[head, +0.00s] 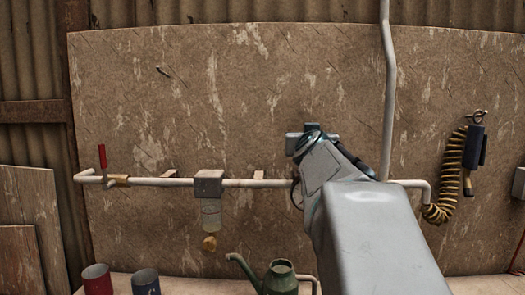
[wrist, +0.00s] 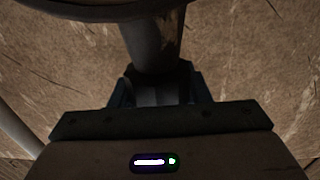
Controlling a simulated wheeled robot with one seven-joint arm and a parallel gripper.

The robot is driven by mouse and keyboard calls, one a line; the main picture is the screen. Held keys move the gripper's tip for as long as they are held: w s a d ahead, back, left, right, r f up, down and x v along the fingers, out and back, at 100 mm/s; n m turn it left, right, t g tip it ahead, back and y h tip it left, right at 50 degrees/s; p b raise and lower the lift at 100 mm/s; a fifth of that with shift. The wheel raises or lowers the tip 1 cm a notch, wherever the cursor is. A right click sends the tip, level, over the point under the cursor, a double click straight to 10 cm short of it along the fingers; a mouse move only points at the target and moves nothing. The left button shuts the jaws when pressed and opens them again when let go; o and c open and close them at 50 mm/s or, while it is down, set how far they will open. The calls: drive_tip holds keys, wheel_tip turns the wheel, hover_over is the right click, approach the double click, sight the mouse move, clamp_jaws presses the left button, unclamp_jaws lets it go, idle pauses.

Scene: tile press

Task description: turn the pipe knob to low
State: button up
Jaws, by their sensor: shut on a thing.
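In the wrist view my gripper (wrist: 158,90) has a finger on each side of a dark grey knob (wrist: 155,72) and is shut on it. A round grey fitting (wrist: 152,42) rises behind the knob. The knob's markings and setting cannot be read. In the head view my arm reaches up to the board and hides the fingers and the knob. The white pipe (head: 150,182) runs level along the board, passing behind my arm.
A red-handled valve (head: 102,157) is at the pipe's left end. A filter with a clear bowl (head: 211,213) hangs mid-pipe. A coiled yellow hose (head: 450,175) hangs at right. A green watering can (head: 280,277) and two cups (head: 97,279) stand below.

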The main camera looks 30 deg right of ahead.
drive_tip(key=shift+w+a+f+n+t+y+b, duration=0.15)
drive_tip(key=shift+n+t+y+b, duration=0.35)
drive_tip(key=shift+b, duration=1.3)
drive_tip(key=shift+s+f+n+t+y+b, duration=0.15)
drive_tip(key=shift+n+y+b, duration=0.5)
drive_tip(key=shift+b, duration=1.1)
drive_tip(key=y+b, duration=0.1)
drive_tip(key=b, duration=0.1)
drive_tip(key=n+t+y+b, duration=0.1)
drive_tip(key=shift+w+a+n+y+b, duration=0.15)
drive_tip(key=shift+n+y+b, duration=0.1)
drive_tip(key=shift+y+b, duration=0.15)
drive_tip(key=shift+r+n+t+y+b, duration=0.2)
drive_tip(key=shift+n+y, duration=0.25)
drive_tip(key=shift+y, duration=0.35)
drive_tip(key=shift+r+n+t+y+b, duration=0.1)
drive_tip(key=shift+n+t+y+b, duration=0.1)
drive_tip(key=shift+n+y, duration=0.4)
drive_tip(key=shift+a+n+y+p, duration=0.15)
drive_tip(key=shift+n+y, duration=0.15)
drive_tip(key=shift+y, duration=0.35)
drive_tip(key=shift+a+n+y+p, duration=0.15)
drive_tip(key=shift+n+y, duration=0.1)
drive_tip(key=shift+y, duration=0.65)
drive_tip(key=o, duration=1)
